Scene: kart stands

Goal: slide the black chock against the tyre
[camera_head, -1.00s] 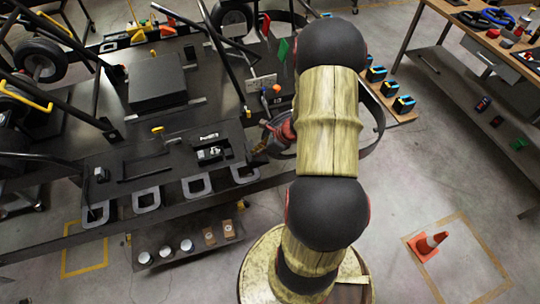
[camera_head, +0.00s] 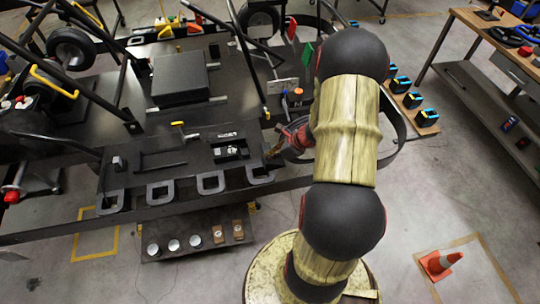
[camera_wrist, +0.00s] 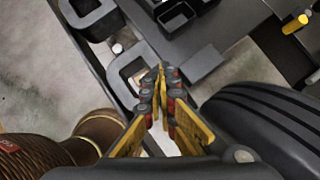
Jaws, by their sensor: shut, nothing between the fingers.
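My gripper (camera_wrist: 161,72) is shut and empty, its yellow fingers together over the near edge of the dark bench (camera_head: 225,108). In the head view my gripper (camera_head: 276,150) is small and partly behind my arm. In the wrist view a dark block with a flat top (camera_wrist: 203,63) lies just beyond and right of the fingertips; it may be the black chock, but I cannot be sure. A large black ribbed tyre (camera_wrist: 262,112) fills the lower right of the wrist view. I cannot tell whether block and tyre touch.
Grey square loops (camera_head: 160,192) line the bench's near edge; one (camera_wrist: 128,75) is close left of my fingers. A black box (camera_head: 180,78) and kart frame tubes stand on the left. A shelf with cups (camera_head: 173,245) is below.

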